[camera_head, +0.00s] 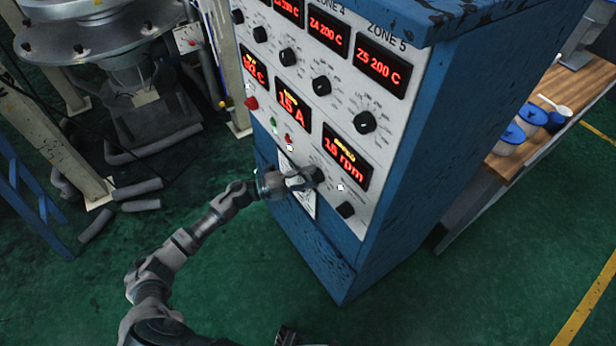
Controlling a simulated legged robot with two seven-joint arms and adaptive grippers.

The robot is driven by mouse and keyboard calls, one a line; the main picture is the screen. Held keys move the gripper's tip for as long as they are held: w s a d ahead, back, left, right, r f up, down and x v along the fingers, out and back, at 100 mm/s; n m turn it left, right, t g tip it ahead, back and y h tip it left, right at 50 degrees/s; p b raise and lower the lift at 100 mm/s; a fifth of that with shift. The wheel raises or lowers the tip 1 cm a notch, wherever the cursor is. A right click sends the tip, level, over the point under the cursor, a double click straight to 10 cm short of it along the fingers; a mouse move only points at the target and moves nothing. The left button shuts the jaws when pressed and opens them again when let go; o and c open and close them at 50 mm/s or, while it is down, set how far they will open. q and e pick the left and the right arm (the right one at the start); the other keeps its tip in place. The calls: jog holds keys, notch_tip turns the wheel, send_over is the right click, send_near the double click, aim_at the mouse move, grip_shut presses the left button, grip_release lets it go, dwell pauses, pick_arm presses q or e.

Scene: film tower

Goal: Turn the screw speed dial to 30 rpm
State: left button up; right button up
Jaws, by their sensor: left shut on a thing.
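The blue control cabinet (375,170) has a pale front panel with red displays and black dials. The speed display (345,160) reads about 18 rpm. My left gripper (309,179) reaches in from the lower left and is shut on a dark dial (318,174) just below and left of that display. The fingers hide most of this dial and its scale. Another black dial (346,210) sits lower right of it, untouched. A small dark part at the bottom edge may be my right gripper (286,336); its jaws cannot be made out.
Several zone dials, such as one under the zone 5 display (365,122), stand above. A red button (251,103) is on the panel's left. A wooden bench (540,112) with blue-lidded tubs is behind the cabinet at right. Green floor is open in front.

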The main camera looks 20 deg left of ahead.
pick_arm(q)
jog(key=shift+m+g+y+p, duration=0.3)
jog(key=shift+m+y+p, duration=0.25)
jog(key=shift+m, duration=0.85)
pick_arm(e)
jog(key=shift+s+d+f, duration=0.15)
jog(key=shift+s+f, duration=1.05)
jog(key=shift+f, duration=0.1)
pick_arm(q)
jog(key=o, duration=1.1)
jog(key=shift+d, duration=0.1)
jog(key=shift+o, duration=0.2)
jog(key=v, duration=1.2)
jog(key=shift+w+f, duration=0.15)
